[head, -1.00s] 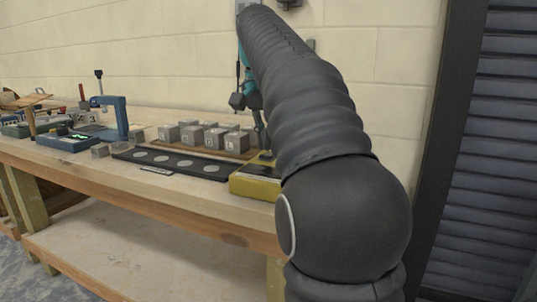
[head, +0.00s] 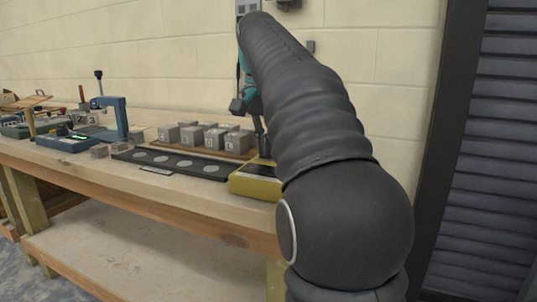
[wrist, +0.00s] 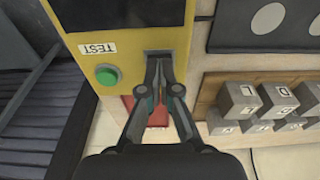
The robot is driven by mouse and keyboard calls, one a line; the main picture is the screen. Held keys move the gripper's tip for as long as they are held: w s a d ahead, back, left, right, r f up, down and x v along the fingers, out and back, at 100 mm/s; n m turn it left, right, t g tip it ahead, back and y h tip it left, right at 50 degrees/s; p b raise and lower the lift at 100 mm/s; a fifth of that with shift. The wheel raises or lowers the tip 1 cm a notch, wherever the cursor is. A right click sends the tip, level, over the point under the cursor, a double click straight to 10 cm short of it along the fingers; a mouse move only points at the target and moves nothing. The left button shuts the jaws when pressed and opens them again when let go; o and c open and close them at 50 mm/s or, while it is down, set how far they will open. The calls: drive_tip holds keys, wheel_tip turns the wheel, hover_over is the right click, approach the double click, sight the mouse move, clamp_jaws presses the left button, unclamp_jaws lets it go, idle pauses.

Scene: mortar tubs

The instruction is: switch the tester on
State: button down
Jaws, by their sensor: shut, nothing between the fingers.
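The tester is a yellow box (head: 254,186) at the right end of the bench in the head view, partly hidden behind my arm. In the wrist view the tester's yellow face (wrist: 112,52) carries a dark panel, a TEST label (wrist: 97,48) and a round green button (wrist: 106,76). My gripper (wrist: 158,60) is shut and empty. Its fingertips appear over a grey recessed patch on the tester, to the right of the green button. A red part (wrist: 129,103) shows partly behind the fingers. I cannot tell whether the fingertips touch the tester.
Several grey lettered cubes (head: 212,138) stand on a wooden board beside the tester. A black strip with pale discs (head: 172,161) lies in front of them. A blue device (head: 118,115) stands farther left. A dark louvred panel (head: 490,150) is at the right.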

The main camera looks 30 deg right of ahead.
drive_tip(key=shift+f, duration=0.15)
wheel_tip(320, 180, up, 5)
drive_tip(key=p, duration=0.5)
drive_tip(key=shift+r, duration=1)
